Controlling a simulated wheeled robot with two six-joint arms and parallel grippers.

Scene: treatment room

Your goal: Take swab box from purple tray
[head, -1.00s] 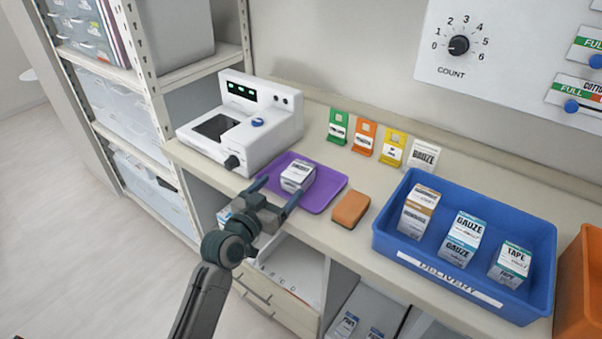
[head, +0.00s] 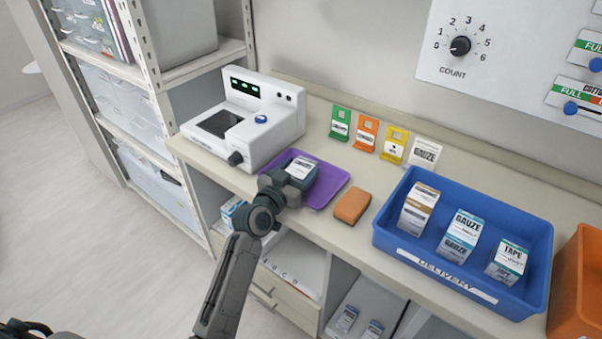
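The swab box (head: 301,167), a small white carton with dark print on its top, is on the purple tray (head: 325,191) on the counter. My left gripper (head: 293,177) reaches in from the front and is right at the box, with its body covering the box's near side. The fingers are mostly hidden, so I cannot tell whether they are closed on the box or still apart around it. My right gripper is not in view.
A white device (head: 247,122) stands close behind and left of the tray. An orange sponge-like block (head: 352,206) lies just right of it. A blue delivery bin (head: 394,241) with cartons stands further right. Coloured cards (head: 366,135) stand behind.

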